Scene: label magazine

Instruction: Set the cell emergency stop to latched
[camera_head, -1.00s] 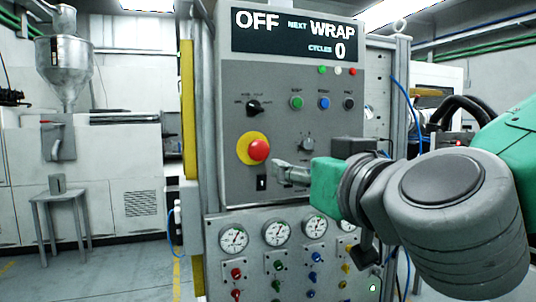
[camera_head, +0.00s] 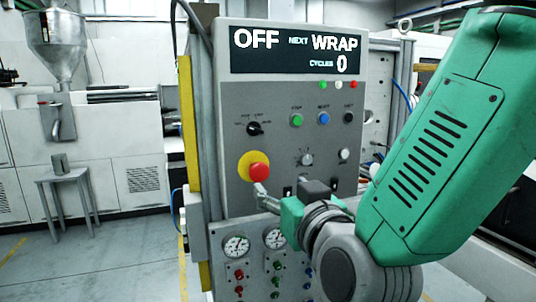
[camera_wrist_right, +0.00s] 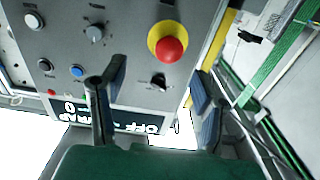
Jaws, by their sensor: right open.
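The emergency stop is a round red button (camera_head: 259,172) on a yellow disc (camera_head: 244,161), low on the left side of the grey control panel (camera_head: 232,125). In the right wrist view the red button (camera_wrist_right: 170,49) shows above the gap between my fingers. I cannot tell whether it is pressed in. My right gripper (camera_head: 263,197) is just below the button in the head view. In the right wrist view the gripper (camera_wrist_right: 157,88) is open, its fingers wide apart with nothing between them. Whether a finger touches the button is unclear. My left gripper is not in view.
A black selector knob (camera_head: 254,129) sits above the button, and a grey knob (camera_head: 306,159) to its right. Green (camera_head: 296,120) and blue (camera_head: 323,118) push buttons are further up. Gauges (camera_head: 237,246) and small valves lie below. The display (camera_head: 297,53) reads OFF.

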